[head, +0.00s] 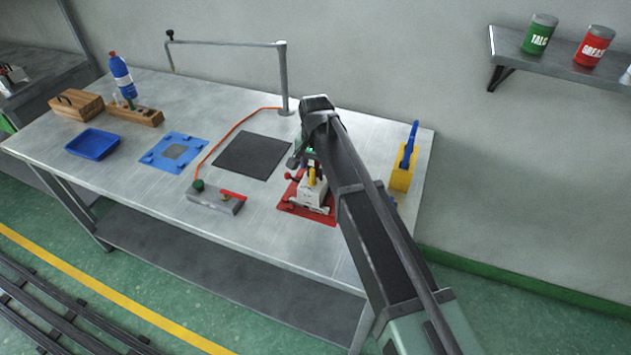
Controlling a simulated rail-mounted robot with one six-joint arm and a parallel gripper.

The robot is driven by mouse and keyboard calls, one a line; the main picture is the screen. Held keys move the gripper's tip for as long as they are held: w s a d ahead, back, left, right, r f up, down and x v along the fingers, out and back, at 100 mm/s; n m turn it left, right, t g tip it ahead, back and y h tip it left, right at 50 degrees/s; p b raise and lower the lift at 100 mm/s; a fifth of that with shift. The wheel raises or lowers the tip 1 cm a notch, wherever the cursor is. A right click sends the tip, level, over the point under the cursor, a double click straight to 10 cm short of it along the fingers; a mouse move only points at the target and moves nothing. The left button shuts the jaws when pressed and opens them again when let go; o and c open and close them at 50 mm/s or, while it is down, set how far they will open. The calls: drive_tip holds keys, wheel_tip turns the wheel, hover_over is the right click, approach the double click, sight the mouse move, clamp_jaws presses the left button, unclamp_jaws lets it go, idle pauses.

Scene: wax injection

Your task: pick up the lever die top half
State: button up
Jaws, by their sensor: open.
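A pale grey die block (312,192) sits on a red plate (322,217) at the front right of the bench. A yellow upright piece (312,175) and red-tipped parts show at its top. I take it as the lever die, but the line between its halves is too small to make out. My gripper (302,164) is open just above and behind the block, partly hidden by my arm. I cannot tell whether it touches the block. My arm covers the right side of the block and plate.
A yellow block with a blue lever (402,169) stands to the right. A grey box with a red handle (216,199) and a black mat (252,155) lie left. A blue fixture (158,162), a blue tray (76,152) and a post with a boom (283,80) are further off.

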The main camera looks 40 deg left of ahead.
clamp_jaws()
idle(0.3)
drive_tip(key=shift+r, duration=0.15)
